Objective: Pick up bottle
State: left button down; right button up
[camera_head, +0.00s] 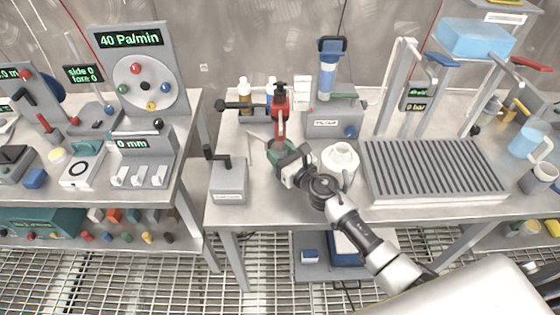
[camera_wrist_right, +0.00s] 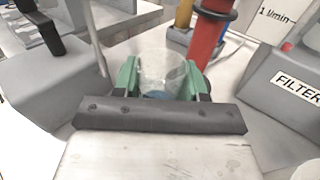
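My right gripper (camera_head: 281,153) has green fingers and is low over the middle table, in front of a red upright device. In the right wrist view its fingers (camera_wrist_right: 161,82) stand apart, one on each side of a clear vessel (camera_wrist_right: 161,68) with a bluish base. The vessel fills most of the gap; I cannot tell whether the fingers press on it. In the head view the fingers hide it. An amber bottle (camera_head: 245,97) stands at the back of the table, left of the red device. A blue-toned bottle (camera_head: 270,92) is partly hidden behind that device. My left gripper is out of view.
The red device (camera_head: 281,112) stands close behind the gripper; a grey box with a crank (camera_head: 228,181) is left of it. A white jug (camera_head: 341,162) is close on the right, before a ribbed rack (camera_head: 435,168). The filter unit (camera_head: 333,118) stands behind.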

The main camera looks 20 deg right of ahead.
jog(key=c, duration=0.5)
jog(key=shift+o, duration=0.2)
jog(key=shift+r, duration=0.1)
jog(key=shift+r+p, duration=0.55)
jog(key=shift+p, duration=0.05)
jog(key=s+a+r+p, duration=0.1)
jog(key=s+a, duration=0.1)
jog(key=s, duration=0.6)
jog(key=s+a+r+p, duration=0.1)
jog(key=s+a, duration=0.2)
jog(key=s, duration=0.6)
jog(key=shift+s+r, duration=0.15)
jog(key=shift+s, duration=0.05)
